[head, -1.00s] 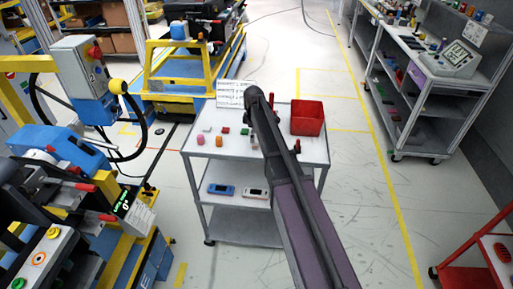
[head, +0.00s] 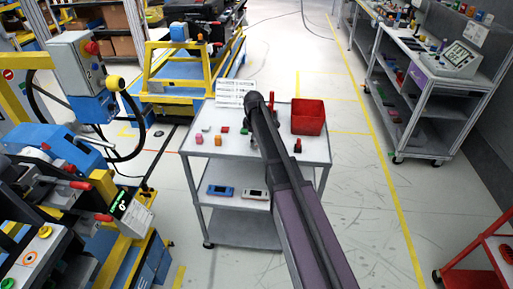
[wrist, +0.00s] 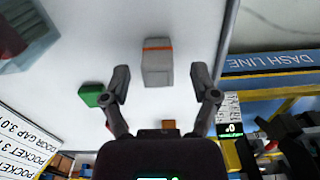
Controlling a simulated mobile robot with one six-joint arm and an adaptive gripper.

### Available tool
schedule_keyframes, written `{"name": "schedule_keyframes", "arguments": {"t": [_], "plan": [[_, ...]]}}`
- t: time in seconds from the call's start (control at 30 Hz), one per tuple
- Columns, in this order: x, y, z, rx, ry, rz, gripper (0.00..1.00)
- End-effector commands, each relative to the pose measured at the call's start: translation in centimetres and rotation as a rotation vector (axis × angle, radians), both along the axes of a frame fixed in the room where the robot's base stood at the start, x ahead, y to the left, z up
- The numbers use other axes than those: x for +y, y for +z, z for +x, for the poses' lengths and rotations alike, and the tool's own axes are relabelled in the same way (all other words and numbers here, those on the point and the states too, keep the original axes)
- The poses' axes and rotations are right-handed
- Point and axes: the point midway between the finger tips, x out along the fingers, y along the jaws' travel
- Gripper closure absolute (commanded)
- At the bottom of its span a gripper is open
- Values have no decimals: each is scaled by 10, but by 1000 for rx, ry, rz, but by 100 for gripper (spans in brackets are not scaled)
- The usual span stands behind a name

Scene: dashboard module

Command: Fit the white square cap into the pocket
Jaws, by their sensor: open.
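In the wrist view a whitish block with an orange stripe (wrist: 157,62) lies on the pale cart top, between and just beyond my fingertips. I cannot tell for sure whether it is the white square cap. My gripper (wrist: 160,78) is open, with one finger on each side and nothing held. A green block (wrist: 93,95) lies just left of the left finger. In the head view my arm reaches over the cart (head: 212,165) and hides the gripper and the block. I cannot make out the pocket.
A red bin (head: 308,117) stands at the cart's back right. A printed sign (head: 235,92) stands at the back.

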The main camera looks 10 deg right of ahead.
Motion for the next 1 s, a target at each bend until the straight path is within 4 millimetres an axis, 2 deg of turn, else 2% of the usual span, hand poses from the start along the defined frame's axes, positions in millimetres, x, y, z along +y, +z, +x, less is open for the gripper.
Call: {"name": "schedule_keyframes", "arguments": {"t": [0.1,0.3,0.93,0.97,1.0], "plan": [[0,-12,0,0,0,0,23],[0,-19,0,0,0,0,23],[0,-19,0,0,0,0,23],[0,-19,0,0,0,0,29],[0,-19,0,0,0,0,41]]}}
